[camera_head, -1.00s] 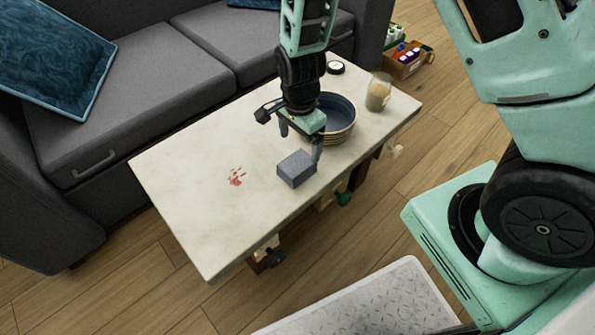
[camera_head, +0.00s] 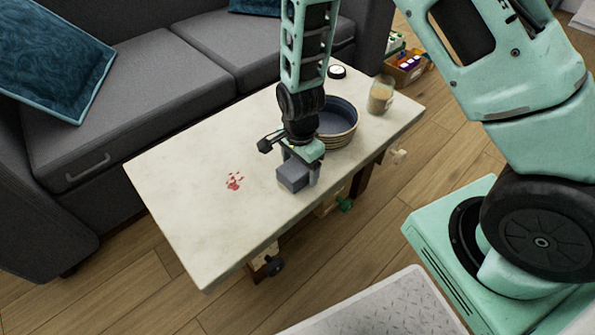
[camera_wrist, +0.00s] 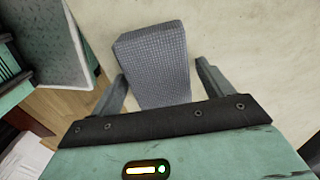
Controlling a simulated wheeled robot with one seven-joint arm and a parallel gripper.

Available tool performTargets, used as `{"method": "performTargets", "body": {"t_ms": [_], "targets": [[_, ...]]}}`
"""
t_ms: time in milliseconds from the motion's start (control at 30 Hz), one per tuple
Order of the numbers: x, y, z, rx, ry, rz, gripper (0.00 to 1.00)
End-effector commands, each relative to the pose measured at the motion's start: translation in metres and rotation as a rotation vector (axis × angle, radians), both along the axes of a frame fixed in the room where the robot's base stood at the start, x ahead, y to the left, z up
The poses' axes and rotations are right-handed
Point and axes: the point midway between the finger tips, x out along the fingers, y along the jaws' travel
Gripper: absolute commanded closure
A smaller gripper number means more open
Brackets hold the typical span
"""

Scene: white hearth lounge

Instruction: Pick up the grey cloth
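The grey cloth (camera_head: 293,177) is a small block-shaped, folded piece on the pale table near its front edge. In the wrist view the cloth (camera_wrist: 155,62) shows a fine woven texture and lies between the two fingers. My gripper (camera_head: 299,172) is low over the table at the cloth. In the wrist view my gripper (camera_wrist: 163,84) is open, with one finger on each side of the cloth and a visible gap at the right finger. The left finger is close to the cloth's edge; I cannot tell if it touches.
The table (camera_head: 190,215) has a red stain (camera_head: 234,181) left of the cloth. A grey sofa (camera_head: 140,85) lies beyond.

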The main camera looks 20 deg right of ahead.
Motion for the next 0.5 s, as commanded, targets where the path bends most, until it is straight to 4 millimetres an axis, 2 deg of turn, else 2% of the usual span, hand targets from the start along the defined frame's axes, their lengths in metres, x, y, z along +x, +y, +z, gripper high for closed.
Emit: {"method": "performTargets", "body": {"t_ms": [33, 100, 200, 367, 500], "targets": [[0.0000, 0.0000, 0.0002, 0.000, 0.000, 0.000, 0.36], [-0.0001, 0.0000, 0.0002, 0.000, 0.000, 0.000, 0.55], [-0.0001, 0.0000, 0.0002, 0.000, 0.000, 0.000, 0.63], [-0.0001, 0.0000, 0.0004, 0.000, 0.000, 0.000, 0.63], [0.0003, 0.0001, 0.0101, -0.001, -0.001, 0.001, 0.63]]}}
